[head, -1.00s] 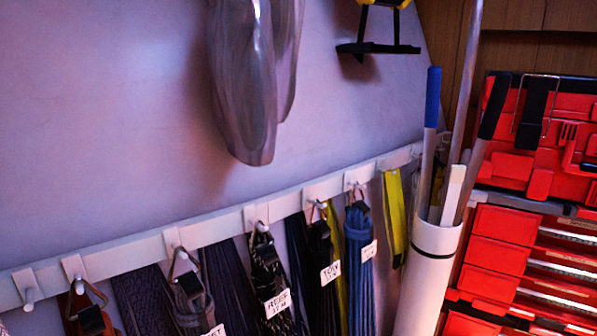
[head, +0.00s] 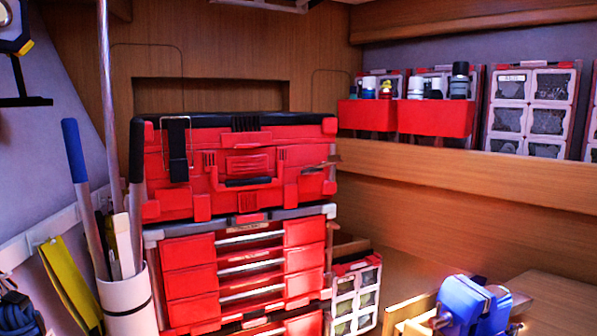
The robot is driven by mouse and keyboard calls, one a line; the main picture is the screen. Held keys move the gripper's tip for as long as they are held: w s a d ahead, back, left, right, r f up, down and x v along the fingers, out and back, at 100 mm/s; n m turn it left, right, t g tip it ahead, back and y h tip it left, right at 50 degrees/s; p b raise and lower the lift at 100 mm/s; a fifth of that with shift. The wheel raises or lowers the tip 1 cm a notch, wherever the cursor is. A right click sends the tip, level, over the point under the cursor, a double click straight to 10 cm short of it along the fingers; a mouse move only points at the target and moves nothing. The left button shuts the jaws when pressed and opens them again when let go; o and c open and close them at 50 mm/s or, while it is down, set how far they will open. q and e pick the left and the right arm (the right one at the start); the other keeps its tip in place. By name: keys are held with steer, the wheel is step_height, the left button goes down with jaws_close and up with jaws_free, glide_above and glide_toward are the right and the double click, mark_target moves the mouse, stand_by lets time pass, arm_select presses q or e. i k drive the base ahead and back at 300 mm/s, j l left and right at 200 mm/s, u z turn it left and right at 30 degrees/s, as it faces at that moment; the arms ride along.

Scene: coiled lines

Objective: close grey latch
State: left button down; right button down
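A red toolbox (head: 240,165) with black trim sits on top of a red drawer unit (head: 190,283) in the middle of the head view. Grey strips and corner pieces (head: 283,213) run along the seam between the two. A small dark tab (head: 316,169) sticks out at the upper box's right front. I cannot tell which of these is the grey latch, or whether a latch is open or shut. Neither of my grippers is in view.
A white tube (head: 127,300) holding several poles stands left of the drawer unit. A blue vise-like tool (head: 472,305) is at the lower right. A wooden shelf (head: 470,172) at the right carries red bins (head: 436,117) and clear-fronted organizers (head: 530,105).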

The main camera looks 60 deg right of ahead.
mark_target(332, 159)
steer(key=l+z, duration=0.3)
steer(key=l, duration=0.15)
steer(key=k+l+z, duration=0.1)
steer(key=l+z, duration=0.25)
steer(key=l, duration=0.15)
steer(key=z, duration=0.9)
